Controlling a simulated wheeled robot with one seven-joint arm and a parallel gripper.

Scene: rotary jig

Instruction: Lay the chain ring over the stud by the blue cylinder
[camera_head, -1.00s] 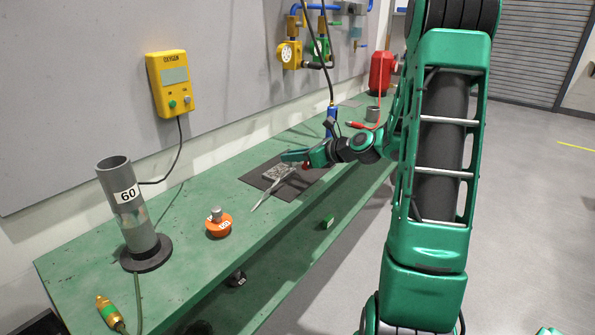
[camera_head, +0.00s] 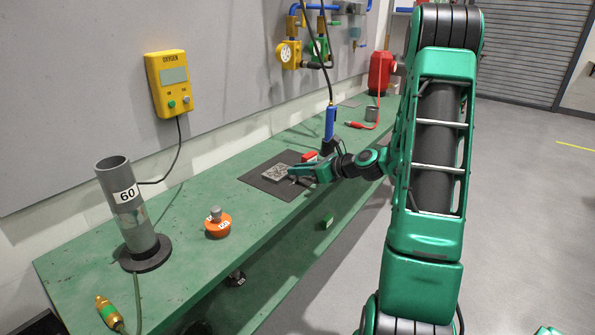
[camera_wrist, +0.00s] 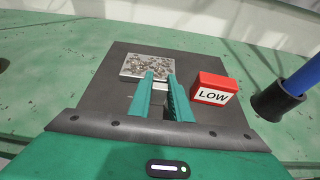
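My gripper (camera_head: 300,172) is over the dark mat (camera_head: 257,181) on the bench, close to a mottled grey plate (camera_head: 277,173). A blue cylinder (camera_head: 330,123) stands upright beyond the gripper. In the wrist view it (camera_wrist: 303,76) rises from a dark round holder at the right. I cannot make out a chain ring or a stud in either view.
A red block marked LOW (camera_wrist: 213,88) sits right of the fingers. An orange round piece with a grey knob (camera_head: 218,224) and a grey tube marked 60 (camera_head: 131,209) stand nearer on the green bench (camera_head: 185,275). A red canister (camera_head: 380,72) is at the far end.

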